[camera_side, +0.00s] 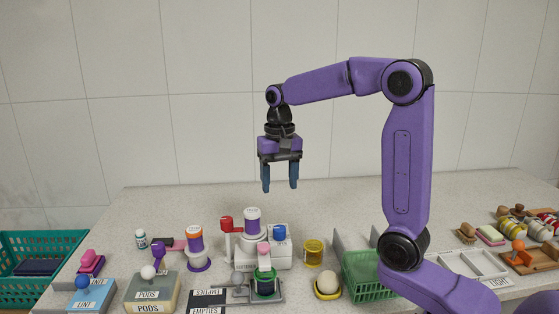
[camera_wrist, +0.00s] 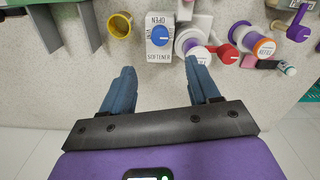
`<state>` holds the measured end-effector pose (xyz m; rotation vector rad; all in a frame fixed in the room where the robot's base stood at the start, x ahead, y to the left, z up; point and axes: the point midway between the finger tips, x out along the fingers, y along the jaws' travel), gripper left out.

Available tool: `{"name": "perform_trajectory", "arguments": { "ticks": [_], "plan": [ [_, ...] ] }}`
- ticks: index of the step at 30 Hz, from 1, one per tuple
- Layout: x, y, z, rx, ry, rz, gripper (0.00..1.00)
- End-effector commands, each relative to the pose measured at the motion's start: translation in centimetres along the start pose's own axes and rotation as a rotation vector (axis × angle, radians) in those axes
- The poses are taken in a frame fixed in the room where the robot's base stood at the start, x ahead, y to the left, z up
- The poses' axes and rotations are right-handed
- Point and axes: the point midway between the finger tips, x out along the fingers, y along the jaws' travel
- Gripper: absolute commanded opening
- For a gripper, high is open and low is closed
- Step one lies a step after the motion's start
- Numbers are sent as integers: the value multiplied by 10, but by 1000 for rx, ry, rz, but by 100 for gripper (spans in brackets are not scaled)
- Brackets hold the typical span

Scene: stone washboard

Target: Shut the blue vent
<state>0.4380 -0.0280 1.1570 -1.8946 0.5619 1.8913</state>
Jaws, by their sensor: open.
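A blue round dial (camera_side: 279,232) sits on a white box (camera_side: 281,252) marked SOFTENER; this is likely the blue vent. In the wrist view the blue dial (camera_wrist: 160,35) lies just beyond my fingertips, with a pale line across it. The word OPEN shows on the box's far edge there. My gripper (camera_side: 280,186) is open and empty, pointing down, well above the counter. Its blue fingers also show in the wrist view (camera_wrist: 162,70).
A white-and-purple bottle (camera_side: 252,221) and a red handle (camera_side: 226,222) stand close left of the dial. A yellow cup (camera_side: 314,252) is to its right. A green basket (camera_side: 362,280) stands further right. The counter's back strip (camera_side: 330,200) is clear.

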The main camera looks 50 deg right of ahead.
Motion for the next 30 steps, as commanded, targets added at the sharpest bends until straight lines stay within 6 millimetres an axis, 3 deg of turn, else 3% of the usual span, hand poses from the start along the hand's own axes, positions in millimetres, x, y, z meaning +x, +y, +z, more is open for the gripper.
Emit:
{"name": "perform_trajectory", "arguments": {
  "ticks": [3,10,30],
  "plan": [
    [-23,0,-1,1,4,-3,61],
    [-47,0,-1,1,2,-1,61],
    [-50,-2,3,-22,1,-1,61]
  ]
}}
